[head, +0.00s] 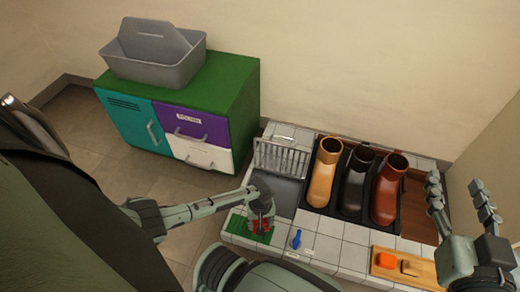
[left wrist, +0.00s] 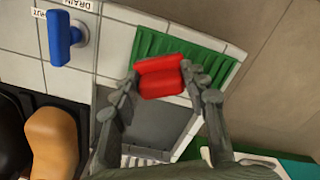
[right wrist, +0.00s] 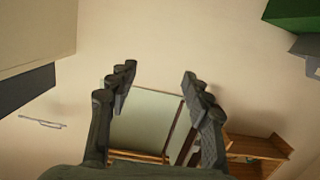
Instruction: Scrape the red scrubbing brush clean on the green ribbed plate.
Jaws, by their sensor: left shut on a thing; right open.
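The red scrubbing brush (left wrist: 160,75) is between the fingers of my left gripper (left wrist: 158,82), which is shut on it. The green ribbed plate (left wrist: 152,45) lies on the white tiles right behind the brush in the left wrist view. In the head view my left gripper (head: 261,208) is over the green ribbed plate (head: 239,227), and only bits of the red brush (head: 262,226) show under the fingers. I cannot tell whether brush and plate touch. My right gripper (head: 462,205) is open and empty at the right, raised above the tiled bench.
A blue drain lever (head: 296,239) stands right of the plate. Tan, black and brown boots (head: 323,175) stand in a black tray. A wire rack (head: 281,158) is behind the grey basin. A grey caddy (head: 155,68) sits on the green cabinet.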

